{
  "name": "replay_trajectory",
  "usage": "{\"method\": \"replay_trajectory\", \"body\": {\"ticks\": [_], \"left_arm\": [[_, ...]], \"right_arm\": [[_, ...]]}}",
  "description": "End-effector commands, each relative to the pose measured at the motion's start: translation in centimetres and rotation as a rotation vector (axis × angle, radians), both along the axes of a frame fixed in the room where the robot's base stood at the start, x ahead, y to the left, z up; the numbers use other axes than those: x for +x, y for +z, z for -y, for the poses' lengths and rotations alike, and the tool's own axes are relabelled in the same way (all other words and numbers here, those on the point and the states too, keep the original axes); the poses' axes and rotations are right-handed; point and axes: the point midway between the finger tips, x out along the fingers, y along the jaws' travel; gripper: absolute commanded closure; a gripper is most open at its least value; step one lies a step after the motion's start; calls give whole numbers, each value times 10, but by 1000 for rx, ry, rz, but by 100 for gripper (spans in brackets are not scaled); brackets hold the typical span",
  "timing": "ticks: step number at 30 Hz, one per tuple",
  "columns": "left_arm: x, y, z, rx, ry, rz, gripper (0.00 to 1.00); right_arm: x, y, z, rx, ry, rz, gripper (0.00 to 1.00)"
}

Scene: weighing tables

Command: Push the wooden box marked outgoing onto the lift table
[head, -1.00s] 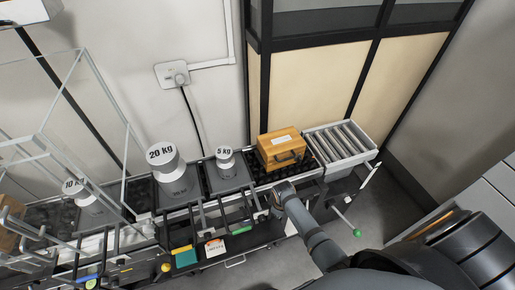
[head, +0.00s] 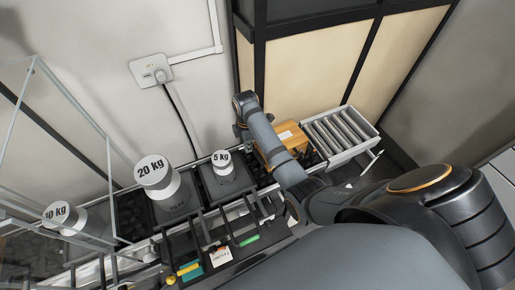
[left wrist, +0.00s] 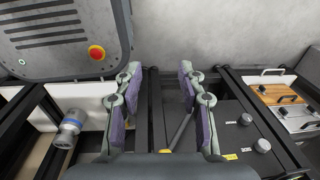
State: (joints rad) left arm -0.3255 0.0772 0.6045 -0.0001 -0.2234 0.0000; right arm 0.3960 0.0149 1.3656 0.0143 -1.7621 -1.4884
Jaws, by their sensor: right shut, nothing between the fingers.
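The wooden box (head: 291,132) stands on the conveyor behind the scale line, with a pale label on its top too small to read. My right forearm hides its left and front parts. The lift table (head: 337,132), a light grey frame with several rollers, adjoins the line to the right of the box. My right gripper (head: 242,132) is shut and empty, pointing down just left of the box; I cannot tell whether it touches it. My left gripper (left wrist: 160,88) shows only in the left wrist view, open with nothing between its fingers.
The 5 kg weight (head: 221,160) and 20 kg weight (head: 155,174) stand on platforms left of my right gripper. A wall and framed panels (head: 310,70) lie close behind the line. The rollers of the lift table are bare.

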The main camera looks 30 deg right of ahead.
Motion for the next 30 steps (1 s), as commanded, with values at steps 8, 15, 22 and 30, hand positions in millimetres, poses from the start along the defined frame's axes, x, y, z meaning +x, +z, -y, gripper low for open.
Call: {"method": "replay_trajectory", "body": {"ticks": [8, 15, 22, 30], "left_arm": [[49, 13, 1, -1, -2, 74, 60], [33, 20, -2, 2, -2, 49, 60], [23, 19, -2, 2, -2, 33, 60], [28, 23, -2, 2, -2, 41, 60]], "right_arm": [[-1, -45, 11, -5, -3, 1, 100], [-3, -47, 37, -2, -1, 1, 100], [-4, -48, 40, 0, -1, 1, 100], [-5, -47, 49, -2, -2, -1, 100]]}}
